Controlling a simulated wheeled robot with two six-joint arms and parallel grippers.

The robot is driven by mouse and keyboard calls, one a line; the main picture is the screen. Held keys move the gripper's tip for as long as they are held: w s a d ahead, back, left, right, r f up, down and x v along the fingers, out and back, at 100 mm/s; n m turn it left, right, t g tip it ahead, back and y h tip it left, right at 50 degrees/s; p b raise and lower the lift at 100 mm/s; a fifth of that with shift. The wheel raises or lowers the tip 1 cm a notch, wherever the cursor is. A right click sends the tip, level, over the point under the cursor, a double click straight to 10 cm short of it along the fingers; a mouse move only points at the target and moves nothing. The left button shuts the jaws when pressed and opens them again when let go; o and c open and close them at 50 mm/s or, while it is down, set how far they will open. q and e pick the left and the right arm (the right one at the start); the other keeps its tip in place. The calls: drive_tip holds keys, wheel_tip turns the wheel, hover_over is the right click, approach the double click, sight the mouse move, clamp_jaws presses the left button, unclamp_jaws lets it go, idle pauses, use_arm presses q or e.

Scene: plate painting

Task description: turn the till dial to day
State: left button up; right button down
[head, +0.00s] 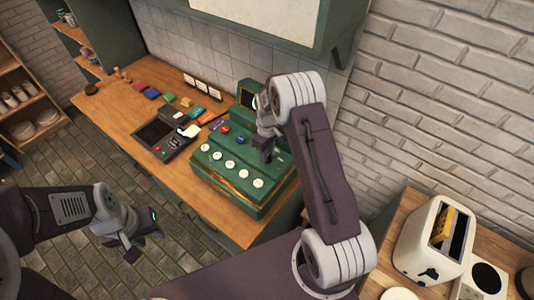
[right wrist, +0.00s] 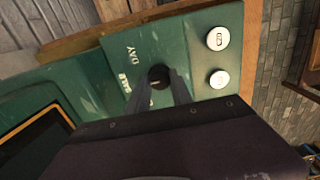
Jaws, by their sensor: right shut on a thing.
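The green till (head: 222,184) stands on the wooden counter, with white round keys plus a red and a blue one on its sloped front. Its black dial (right wrist: 159,72) shows in the right wrist view, between the fingertips of my right gripper (right wrist: 162,82). The word DAY (right wrist: 131,53) is printed beside the dial, and a second label (right wrist: 125,86) is partly unreadable. The dial's pointer direction is hard to make out. In the head view my right gripper (head: 267,145) is over the till's right part. My left gripper (head: 137,246) hangs empty and open over the floor.
A dark card terminal (head: 165,137) and several coloured blocks (head: 148,91) lie left of the till on the wooden counter (head: 120,108). A white toaster (head: 430,240) stands on another counter at right.

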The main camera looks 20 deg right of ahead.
drive_tip(key=shift+w+r, duration=0.1)
drive_tip(key=m+b, duration=0.1)
drive_tip(key=m, duration=0.2)
drive_tip(key=shift+d+m, duration=0.1)
drive_tip(key=shift+m, duration=0.3)
drive_tip(key=m+b, duration=0.1)
drive_tip(key=m, duration=0.3)
drive_tip(key=shift+w+r+m, duration=0.1)
drive_tip(key=shift+m, duration=0.6)
drive_tip(key=c, duration=1.4)
unclamp_jaws()
drive_tip(key=shift+o, duration=1.4)
drive_tip(key=shift+s, duration=0.25)
